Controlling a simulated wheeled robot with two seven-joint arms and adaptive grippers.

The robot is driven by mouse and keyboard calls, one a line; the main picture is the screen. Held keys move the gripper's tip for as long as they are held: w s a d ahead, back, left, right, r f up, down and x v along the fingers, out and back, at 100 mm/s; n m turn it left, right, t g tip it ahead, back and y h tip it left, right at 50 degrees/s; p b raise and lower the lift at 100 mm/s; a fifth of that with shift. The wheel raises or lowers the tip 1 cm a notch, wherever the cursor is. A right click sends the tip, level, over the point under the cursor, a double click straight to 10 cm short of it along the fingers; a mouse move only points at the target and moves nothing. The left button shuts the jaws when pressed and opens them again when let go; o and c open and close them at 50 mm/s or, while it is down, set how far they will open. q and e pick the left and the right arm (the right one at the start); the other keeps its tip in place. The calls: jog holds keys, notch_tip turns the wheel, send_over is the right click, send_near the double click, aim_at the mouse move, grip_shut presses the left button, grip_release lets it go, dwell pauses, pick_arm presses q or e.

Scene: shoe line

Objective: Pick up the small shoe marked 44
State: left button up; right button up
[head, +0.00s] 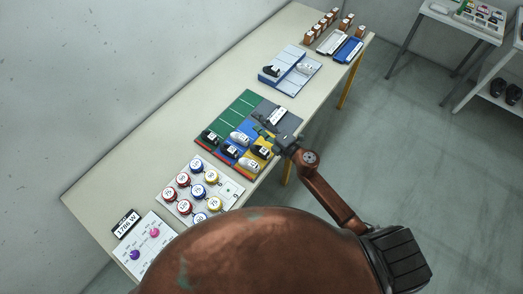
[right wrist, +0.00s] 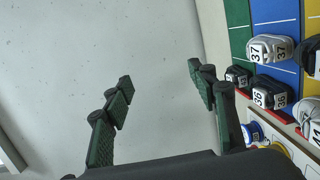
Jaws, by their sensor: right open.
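Small black and white shoes with number tags stand on a board (head: 244,104) with green, blue, yellow and grey lanes. In the right wrist view, a white shoe (right wrist: 270,48) reads 37 and a black shoe (right wrist: 268,93) seems to read 36. A small black shoe (right wrist: 237,75) is on the green lane. Another black shoe (right wrist: 313,56) is cut by the right edge, as is a white one (right wrist: 308,113). I cannot read a 44 on any shoe. My right gripper (head: 268,133) is open and empty beside the shoes; its fingers (right wrist: 160,75) are apart over bare surface. My left gripper is not in view.
Numbered round pots (head: 197,190) stand in front of the board, and a knob panel (head: 147,245) is nearer. Farther back are a blue-grey board (head: 291,82) with two shoes, a blue tray (head: 348,50) and brown blocks (head: 322,24). The table's left strip is clear.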

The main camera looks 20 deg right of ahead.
jog(key=s+a+r+n+g+y, duration=0.2)
jog(key=a+r+n+g+y, duration=0.15)
jog(key=a+n, duration=0.35)
jog(key=n+g+h+p, duration=0.2)
jog(key=n+g+h, duration=0.65)
jog(key=n, duration=0.45)
send_over(260, 148)
jog(key=s+d, duration=0.2)
jog(key=shift+h, duration=0.3)
notch_tip(260, 148, down, 13)
jog(key=shift+r, duration=0.1)
jog(key=shift+x, duration=0.85)
jog(key=p+x, duration=0.1)
jog(key=x, duration=0.4)
jog(key=shift+w+a, duration=0.1)
jog(key=shift+a, duration=0.1)
jog(key=shift+w+f, duration=0.1)
jog(key=shift+f, duration=0.3)
